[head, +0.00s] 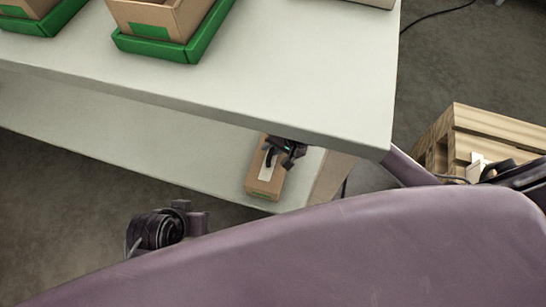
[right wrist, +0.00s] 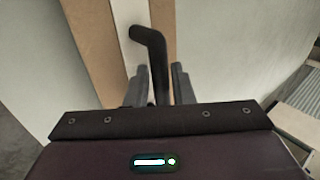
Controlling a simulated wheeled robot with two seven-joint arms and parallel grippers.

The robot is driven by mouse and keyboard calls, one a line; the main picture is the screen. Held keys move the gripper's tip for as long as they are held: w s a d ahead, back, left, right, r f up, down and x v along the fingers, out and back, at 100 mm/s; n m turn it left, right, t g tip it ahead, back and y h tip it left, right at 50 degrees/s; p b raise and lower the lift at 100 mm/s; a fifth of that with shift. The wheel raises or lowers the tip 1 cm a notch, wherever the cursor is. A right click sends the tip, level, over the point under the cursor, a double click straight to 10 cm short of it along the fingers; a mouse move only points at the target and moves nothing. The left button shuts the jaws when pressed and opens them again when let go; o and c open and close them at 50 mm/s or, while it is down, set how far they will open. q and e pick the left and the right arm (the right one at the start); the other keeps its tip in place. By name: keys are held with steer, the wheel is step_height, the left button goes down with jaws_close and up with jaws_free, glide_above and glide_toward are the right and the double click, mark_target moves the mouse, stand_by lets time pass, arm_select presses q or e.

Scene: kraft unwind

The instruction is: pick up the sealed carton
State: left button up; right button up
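The sealed carton (head: 264,187) is a small brown box with a white strip on top. It sits on the lower shelf below the table's front edge. In the right wrist view its brown top (right wrist: 98,45) fills the upper left, with the white strip and a black bent handle. My right gripper (head: 287,150) is over the carton's far part and hides some of it. In the right wrist view its fingers (right wrist: 160,82) stand close on both sides of the handle; whether they press on it is unclear. A dark part of my left arm shows at lower left; its fingers cannot be made out.
The white table (head: 300,85) overhangs the lower shelf (head: 120,135) close to the carton. Green trays (head: 165,48) with open brown boxes (head: 190,12) stand on the table. A wooden crate (head: 490,135) is at the right on the floor. The shelf left of the carton is clear.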

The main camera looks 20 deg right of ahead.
jaws_close()
stand_by(1.3)
